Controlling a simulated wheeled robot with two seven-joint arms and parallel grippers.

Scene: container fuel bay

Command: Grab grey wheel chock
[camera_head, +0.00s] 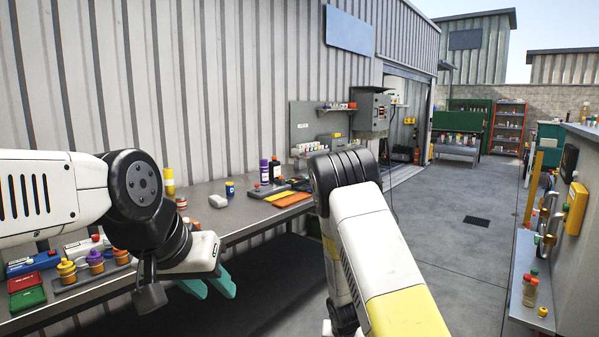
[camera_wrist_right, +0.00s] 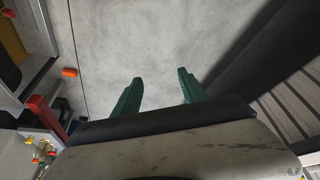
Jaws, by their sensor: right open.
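I cannot make out a grey wheel chock in either view. My left gripper (camera_head: 213,294) hangs by the front edge of the workbench (camera_head: 233,221) in the head view. Its two teal fingers are apart, with nothing seen between them. My right gripper (camera_wrist_right: 160,76) shows in the right wrist view, with its green fingers spread and empty above bare grey floor (camera_wrist_right: 160,35). In the head view my right arm hides its fingers.
The bench carries bottles, caps, coloured boxes and an orange flat piece (camera_head: 292,199). A small orange block (camera_wrist_right: 69,72) shows at left in the wrist view. A shelf (camera_head: 521,285) runs along the right wall. The middle aisle (camera_head: 450,225) is clear.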

